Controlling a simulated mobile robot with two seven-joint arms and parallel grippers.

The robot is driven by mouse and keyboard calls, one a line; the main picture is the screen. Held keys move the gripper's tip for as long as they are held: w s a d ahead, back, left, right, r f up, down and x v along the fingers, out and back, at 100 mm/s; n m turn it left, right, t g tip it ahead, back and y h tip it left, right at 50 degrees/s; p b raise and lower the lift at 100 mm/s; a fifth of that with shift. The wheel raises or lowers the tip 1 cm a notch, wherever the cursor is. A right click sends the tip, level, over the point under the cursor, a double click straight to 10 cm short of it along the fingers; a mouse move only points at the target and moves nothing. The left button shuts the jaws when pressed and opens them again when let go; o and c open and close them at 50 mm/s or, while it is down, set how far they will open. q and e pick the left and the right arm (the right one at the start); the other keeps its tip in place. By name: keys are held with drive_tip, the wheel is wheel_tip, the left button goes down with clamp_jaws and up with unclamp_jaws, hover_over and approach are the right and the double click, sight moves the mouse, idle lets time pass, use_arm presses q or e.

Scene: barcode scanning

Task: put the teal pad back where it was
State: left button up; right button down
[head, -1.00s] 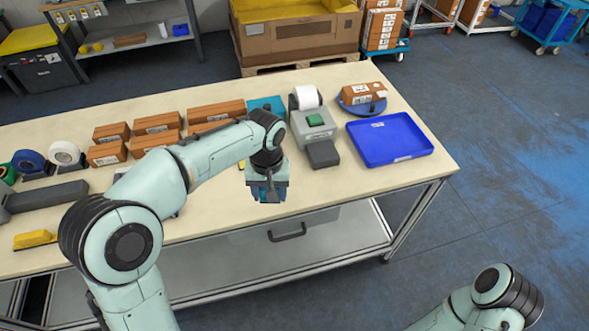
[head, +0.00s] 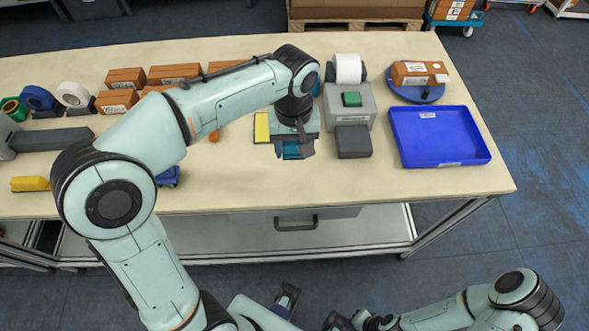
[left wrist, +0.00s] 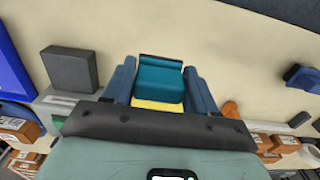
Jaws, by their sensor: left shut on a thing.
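The teal pad (left wrist: 160,80) is between the two blue fingers of my left gripper (left wrist: 155,85) in the left wrist view. In the head view my left gripper (head: 293,150) is shut on it, over the front part of the table, left of the dark grey block. Only a little of the pad shows in the head view. A yellow pad (head: 262,128) lies just left of the gripper, and a yellow surface (left wrist: 157,104) shows below the teal pad in the wrist view. My right arm is at the bottom right, and its fingers are not clear.
The grey device with a green top (head: 351,99) and its dark grey block (head: 353,141) stand right of the gripper. Further right are a blue tray (head: 438,137) and a round blue stand (head: 416,94) bearing a carton. Several brown boxes (head: 125,78) stand at back left.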

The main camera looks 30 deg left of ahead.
sight(294, 176)
use_arm(q)
wheel_tip(294, 176, down, 10)
drive_tip(key=shift+w+r+b, duration=0.1)
drive_tip(key=shift+r+b, duration=0.05)
drive_tip(key=shift+b, duration=0.45)
drive_tip(key=shift+f, duration=0.25)
drive_tip(key=o, duration=1.1)
drive_tip(key=shift+r, duration=0.1)
drive_tip(key=shift+r, duration=0.5)
wheel_tip(294, 176, up, 11)
drive_tip(key=shift+r+p, duration=0.2)
drive_tip(key=shift+p, duration=0.8)
